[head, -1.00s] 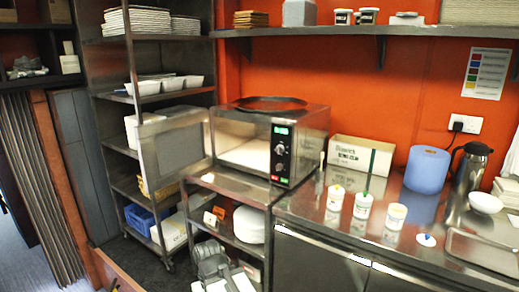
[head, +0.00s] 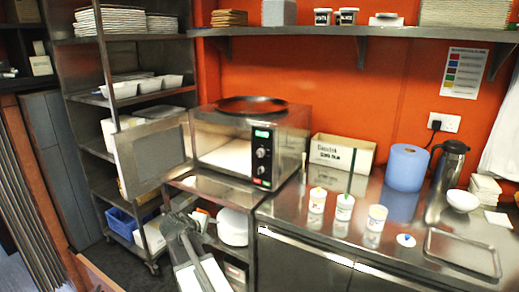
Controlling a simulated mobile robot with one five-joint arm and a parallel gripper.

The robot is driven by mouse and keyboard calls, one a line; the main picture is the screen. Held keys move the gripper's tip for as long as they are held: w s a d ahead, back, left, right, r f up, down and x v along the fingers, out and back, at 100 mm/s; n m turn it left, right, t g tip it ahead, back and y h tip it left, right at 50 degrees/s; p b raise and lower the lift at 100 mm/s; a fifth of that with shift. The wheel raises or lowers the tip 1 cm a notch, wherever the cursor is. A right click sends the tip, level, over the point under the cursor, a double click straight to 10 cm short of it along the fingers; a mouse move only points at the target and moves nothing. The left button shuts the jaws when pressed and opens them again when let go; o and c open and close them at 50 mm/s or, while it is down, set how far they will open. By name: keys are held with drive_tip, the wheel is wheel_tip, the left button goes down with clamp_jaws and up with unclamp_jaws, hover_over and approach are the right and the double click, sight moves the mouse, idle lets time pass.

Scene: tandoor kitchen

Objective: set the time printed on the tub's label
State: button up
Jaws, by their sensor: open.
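A steel microwave (head: 214,137) stands on a steel stand with its door (head: 150,158) swung open to the left. Its control panel has a lit green display (head: 262,133) and two round knobs (head: 260,153); the display's digits are too small to read. Three white tubs stand on the counter: one with a yellow top (head: 317,201), one with a green stick or spout (head: 344,208), one with a pale yellow top (head: 377,218). Their labels are too small to read. My gripper (head: 178,222) is open and looks empty, below the open door, apart from microwave and tubs.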

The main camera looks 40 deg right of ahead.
drive_tip(key=w+d+r+n+t+h+p, duration=0.1)
drive_tip(key=d+r+n+h, duration=0.2)
drive_tip(key=d+r, duration=0.5)
drive_tip(key=w+d+r+n+h+p, duration=0.1)
drive_tip(key=w+d+r+n+h, duration=0.1)
drive_tip(key=d+r, duration=0.55)
drive_tip(key=n+t+h+p, duration=0.1)
drive_tip(key=n+t+h, duration=0.15)
drive_tip(key=n, duration=0.35)
approach(259, 154)
drive_tip(key=d, duration=0.2)
drive_tip(key=shift+m+g, duration=0.3)
drive_tip(key=shift+g, duration=0.05)
drive_tip(key=x, duration=0.3)
drive_tip(key=w+x, duration=0.1)
drive_tip(key=x, duration=0.3)
drive_tip(key=shift+w+d+r, duration=0.1)
drive_tip(key=shift+d+r, duration=0.05)
clamp_jaws()
